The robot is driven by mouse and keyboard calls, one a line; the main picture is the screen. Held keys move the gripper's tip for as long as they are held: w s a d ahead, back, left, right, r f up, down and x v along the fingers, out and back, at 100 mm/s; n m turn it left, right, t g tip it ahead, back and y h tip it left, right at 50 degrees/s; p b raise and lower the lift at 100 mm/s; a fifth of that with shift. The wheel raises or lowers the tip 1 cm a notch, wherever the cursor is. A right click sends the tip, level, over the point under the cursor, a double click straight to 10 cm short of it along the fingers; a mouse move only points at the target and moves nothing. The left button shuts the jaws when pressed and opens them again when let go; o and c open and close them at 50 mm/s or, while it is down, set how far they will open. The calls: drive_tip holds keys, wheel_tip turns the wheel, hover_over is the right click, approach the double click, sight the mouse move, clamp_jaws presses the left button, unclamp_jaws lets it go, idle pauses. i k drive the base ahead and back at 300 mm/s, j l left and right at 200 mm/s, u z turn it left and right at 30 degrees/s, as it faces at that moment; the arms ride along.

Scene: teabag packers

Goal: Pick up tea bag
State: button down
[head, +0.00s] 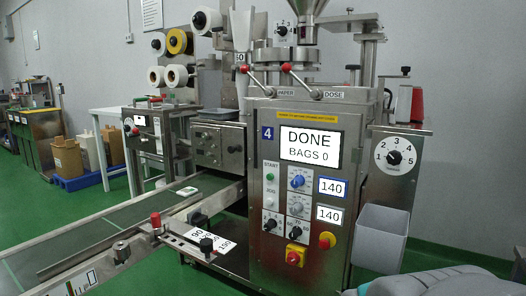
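A small pale packet with a greenish patch, which looks like the tea bag (187,191), lies flat on the dark conveyor belt (135,216) to the left of the machine. It is small in the head view, so its details cannot be made out. My gripper is not in view. A grey rounded part at the bottom right looks like part of my arm.
The steel packing machine (258,222) fills the middle, its screen (311,147) reading "DONE BAGS 0". A guide rail with a red knob (155,220) edges the belt's near side. A grey bin (378,236) hangs at right. Green floor is free at left.

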sight(188, 191)
drive_tip(key=u, duration=0.3)
drive_tip(key=i+u, duration=0.15)
drive_tip(key=u, duration=0.25)
drive_tip(key=i+u, duration=0.15)
drive_tip(key=u, duration=0.25)
drive_tip(key=i+u, duration=0.15)
drive_tip(key=u, duration=0.25)
drive_tip(key=i+l+u, duration=0.15)
drive_tip(key=u, duration=0.25)
